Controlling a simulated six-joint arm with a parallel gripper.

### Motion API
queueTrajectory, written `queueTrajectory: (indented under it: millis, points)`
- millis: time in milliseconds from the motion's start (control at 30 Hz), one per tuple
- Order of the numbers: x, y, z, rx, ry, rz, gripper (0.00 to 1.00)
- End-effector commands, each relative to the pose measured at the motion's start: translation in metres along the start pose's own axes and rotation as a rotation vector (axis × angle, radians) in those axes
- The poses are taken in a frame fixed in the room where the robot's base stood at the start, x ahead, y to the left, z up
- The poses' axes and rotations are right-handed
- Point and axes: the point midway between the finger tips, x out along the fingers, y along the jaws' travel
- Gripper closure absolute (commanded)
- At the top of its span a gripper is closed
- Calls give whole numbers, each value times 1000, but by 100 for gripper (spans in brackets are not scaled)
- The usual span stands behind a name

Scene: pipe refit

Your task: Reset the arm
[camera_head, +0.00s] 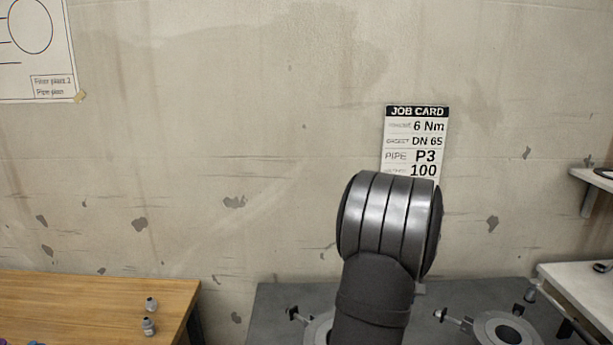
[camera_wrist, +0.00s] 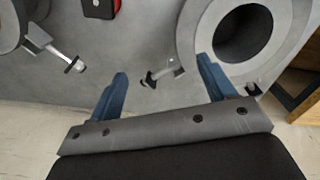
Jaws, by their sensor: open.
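My gripper (camera_wrist: 162,77) shows in the wrist view with its two blue fingers spread wide apart and nothing between them. It hangs over the grey bench (camera_wrist: 135,42), and a small metal swing bolt (camera_wrist: 160,74) lies beyond the gap between the fingers. In the head view my raised arm stands in front of the wall and hides part of the bench; the gripper itself does not show there.
A grey flange ring (camera_wrist: 193,35) with a dark opening lies near the right finger. A red and black item (camera_wrist: 101,7) is at the top. In the head view, a job card (camera_head: 415,140) hangs behind my arm, a wooden table (camera_head: 90,300) stands left and a white shelf (camera_head: 592,180) right.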

Motion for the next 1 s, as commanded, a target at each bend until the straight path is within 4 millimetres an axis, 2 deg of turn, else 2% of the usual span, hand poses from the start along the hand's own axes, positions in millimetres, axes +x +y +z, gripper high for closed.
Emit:
queueTrajectory:
  millis: [200,500,733,1000]
  points:
    - [0,-30,-34,-76,0,0,24]
    - [0,-71,-72,-168,0,0,24]
    - [0,-88,-86,-206,-1,0,24]
    - [0,-91,-88,-212,-1,0,24]
